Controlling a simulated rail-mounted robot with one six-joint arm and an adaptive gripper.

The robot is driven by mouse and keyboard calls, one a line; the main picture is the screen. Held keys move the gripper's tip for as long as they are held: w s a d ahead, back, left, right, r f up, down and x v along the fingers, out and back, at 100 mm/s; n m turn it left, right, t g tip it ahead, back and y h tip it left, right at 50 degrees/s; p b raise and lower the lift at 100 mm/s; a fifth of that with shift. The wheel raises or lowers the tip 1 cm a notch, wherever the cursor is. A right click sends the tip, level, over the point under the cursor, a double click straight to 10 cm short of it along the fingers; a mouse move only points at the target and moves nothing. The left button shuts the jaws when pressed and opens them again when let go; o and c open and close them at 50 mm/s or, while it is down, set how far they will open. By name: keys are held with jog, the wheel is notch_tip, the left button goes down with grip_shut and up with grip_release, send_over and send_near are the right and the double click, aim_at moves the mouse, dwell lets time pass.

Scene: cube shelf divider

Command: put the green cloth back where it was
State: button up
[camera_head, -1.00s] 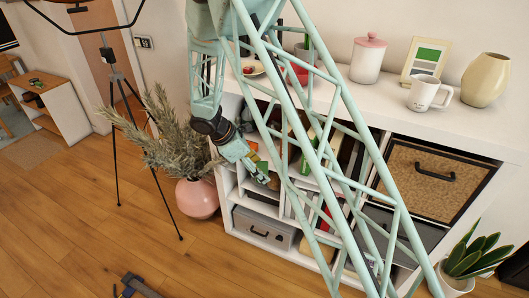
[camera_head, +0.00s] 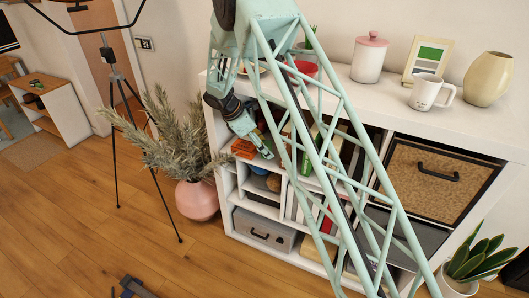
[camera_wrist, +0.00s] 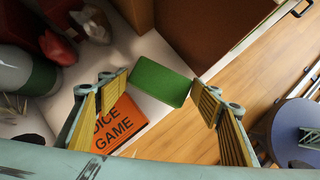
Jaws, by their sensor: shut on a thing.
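The green cloth (camera_wrist: 162,82) shows in the wrist view as a flat, folded green rectangle between the two fingertips of my gripper (camera_wrist: 160,90). My gripper is shut on it. Behind it lies an orange box (camera_wrist: 115,122) lettered with a dice game name, on a white shelf board (camera_wrist: 150,50). In the head view my gripper (camera_head: 264,148) is at the front of the upper left shelf compartment, just right of the orange box (camera_head: 245,148). I cannot make out the cloth clearly in the head view.
The white shelf unit (camera_head: 229,190) has dividers close around my gripper. Lower compartments hold a grey box (camera_head: 264,232) and other items. A pink vase with a plant (camera_head: 197,199) stands left of the shelf. A red bowl (camera_head: 302,70) and a mug (camera_head: 430,92) stand on top.

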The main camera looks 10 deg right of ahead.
jog(key=shift+w, duration=0.2)
jog(key=shift+w+d, duration=0.2)
jog(key=shift+w, duration=0.15)
jog(key=shift+f+b, duration=0.65)
jog(key=shift+f, duration=1.05)
jog(key=shift+f, duration=0.1)
jog(key=o, duration=1)
